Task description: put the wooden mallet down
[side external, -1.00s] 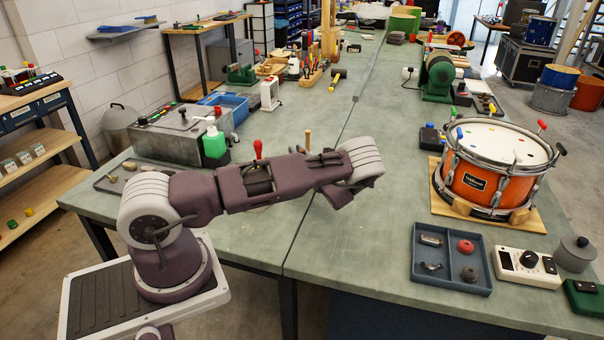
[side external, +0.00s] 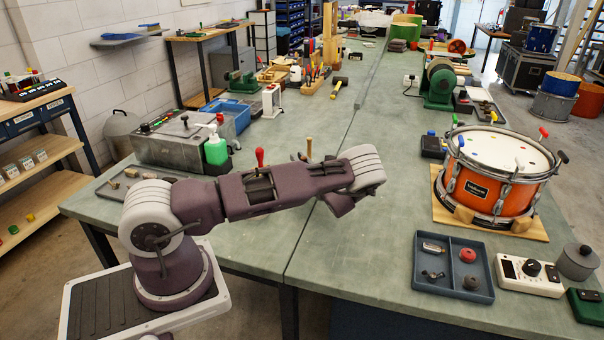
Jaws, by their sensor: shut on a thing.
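My arm reaches right over the near half of the bench in the side view. Its far end bends down and left at a pale ribbed joint. My gripper's jaws cannot be made out; the arm appears to hide them. A short upright tan wooden stick (side external: 309,147) shows just behind the arm, with dark parts at its foot. Its lower end is hidden, and I cannot tell whether it is the mallet's handle. No mallet head is visible there. Farther back, a yellow-handled hammer with a dark head (side external: 340,82) lies on the bench.
A red handle (side external: 259,157) rises behind the arm. An orange drum (side external: 490,190) stands on a wooden board at right. A blue-grey parts tray (side external: 455,289) and a white meter (side external: 522,270) lie in front. A green bottle (side external: 215,150) stands left. The bench's middle (side external: 390,190) is clear.

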